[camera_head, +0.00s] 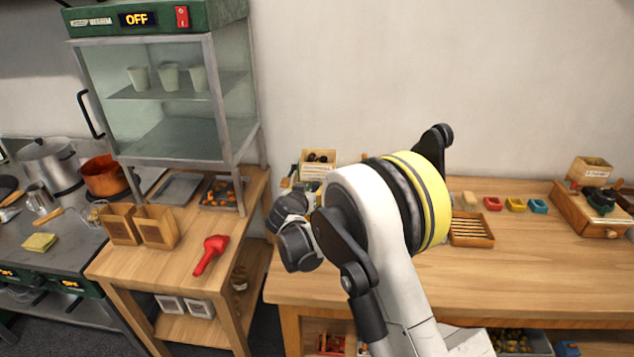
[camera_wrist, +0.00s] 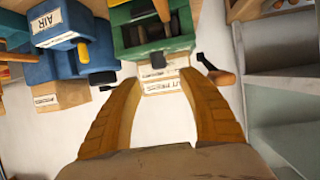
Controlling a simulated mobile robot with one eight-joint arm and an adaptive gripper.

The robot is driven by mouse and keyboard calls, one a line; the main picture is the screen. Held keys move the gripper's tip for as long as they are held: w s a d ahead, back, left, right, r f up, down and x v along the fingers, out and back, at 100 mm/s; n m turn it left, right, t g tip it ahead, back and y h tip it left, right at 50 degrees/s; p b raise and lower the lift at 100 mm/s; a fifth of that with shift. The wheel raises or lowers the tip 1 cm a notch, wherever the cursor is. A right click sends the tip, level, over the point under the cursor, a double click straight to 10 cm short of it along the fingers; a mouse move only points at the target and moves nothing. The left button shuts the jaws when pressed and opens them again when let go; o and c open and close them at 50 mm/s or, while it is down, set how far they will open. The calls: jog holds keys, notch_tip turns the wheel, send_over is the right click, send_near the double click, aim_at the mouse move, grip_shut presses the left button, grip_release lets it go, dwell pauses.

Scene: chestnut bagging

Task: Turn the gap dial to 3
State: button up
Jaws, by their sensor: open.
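In the wrist view my gripper (camera_wrist: 160,82) is open, with two brown curved fingers spread apart and nothing between them. A green machine (camera_wrist: 125,20) with a dark opening lies just beyond the fingertips. A small black knob (camera_wrist: 157,61) shows on its near side, above a white label (camera_wrist: 165,87) between the fingertips. I cannot tell whether this knob is the gap dial, and no number is readable. A crank with an orange handle (camera_wrist: 221,77) sticks out at the machine's right. In the head view my arm hides the gripper and part of the bench behind it.
A blue device marked AIR (camera_wrist: 60,30) stands close left of the green machine. In the head view, the wooden bench (camera_head: 370,285) holds a slatted tray (camera_head: 470,230) and small coloured trays. A glass cabinet (camera_head: 165,100) reading OFF and a red scoop (camera_head: 211,254) are at left.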

jog(key=b+x, duration=0.1)
jog(key=x, duration=0.7)
jog(key=shift+w, duration=0.1)
grip_shut()
